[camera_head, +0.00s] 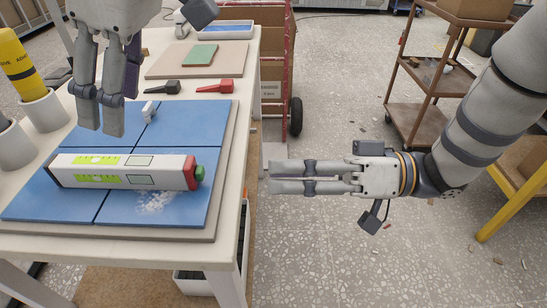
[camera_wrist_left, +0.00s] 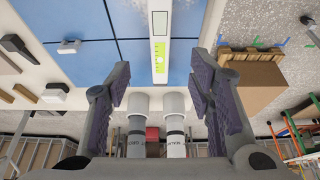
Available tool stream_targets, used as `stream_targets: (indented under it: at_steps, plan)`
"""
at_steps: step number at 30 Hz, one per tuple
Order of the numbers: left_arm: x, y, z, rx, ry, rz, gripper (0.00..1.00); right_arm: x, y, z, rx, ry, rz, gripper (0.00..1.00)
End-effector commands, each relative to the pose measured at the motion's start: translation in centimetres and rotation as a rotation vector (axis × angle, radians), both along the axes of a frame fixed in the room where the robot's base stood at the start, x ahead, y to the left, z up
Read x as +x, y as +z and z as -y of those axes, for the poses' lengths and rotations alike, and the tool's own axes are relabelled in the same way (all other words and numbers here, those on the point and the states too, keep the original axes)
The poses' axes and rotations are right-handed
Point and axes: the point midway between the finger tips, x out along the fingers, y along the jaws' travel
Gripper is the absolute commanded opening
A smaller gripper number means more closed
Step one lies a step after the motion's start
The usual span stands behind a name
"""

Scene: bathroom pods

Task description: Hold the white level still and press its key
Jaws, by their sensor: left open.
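The white level (camera_head: 125,170) lies flat across the blue tiles on the table, with yellow-green vial windows on it. My right gripper (camera_head: 273,178) looks shut and empty, right of the table, pointing left toward the key end.
The blue tiles (camera_head: 190,135) carry a small grey-white piece (camera_head: 150,111) and a white powdery patch (camera_head: 157,201). Black (camera_head: 166,87) and red (camera_head: 215,86) tools lie behind. White cups (camera_head: 44,111) stand at the left. A red trolley (camera_head: 293,60) and brown cart (camera_head: 425,80) stand beyond.

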Motion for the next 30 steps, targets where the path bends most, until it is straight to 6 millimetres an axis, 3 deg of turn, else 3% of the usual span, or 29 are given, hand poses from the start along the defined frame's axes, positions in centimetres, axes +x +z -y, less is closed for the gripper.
stream_targets:
  at_steps: [15, 20, 27, 28, 30]
  plan:
    - [0.0, -9.7, -4.0, 0.0, 0.001, -0.003, 0.48, -0.1, 0.0, 0.0, 0.0, 0.004, -0.001, 0.33]
    - [0.0, -10.9, -4.5, 0.0, 0.0, -0.002, 0.48, -0.1, 0.0, 0.0, 0.0, 0.003, -0.001, 0.33]
    - [0.0, -11.0, -4.6, 0.0, 0.0, -0.001, 0.48, -0.1, 0.0, 0.0, 0.0, 0.003, -0.001, 0.33]
    - [0.0, -11.0, -4.6, 0.0, 0.0, -0.001, 0.46, -0.1, 0.0, 0.0, 0.0, 0.003, -0.001, 0.33]
    - [0.0, -11.0, -4.6, 0.0, 0.0, -0.001, 0.3, -0.1, 0.0, 0.0, 0.0, 0.003, -0.001, 0.33]
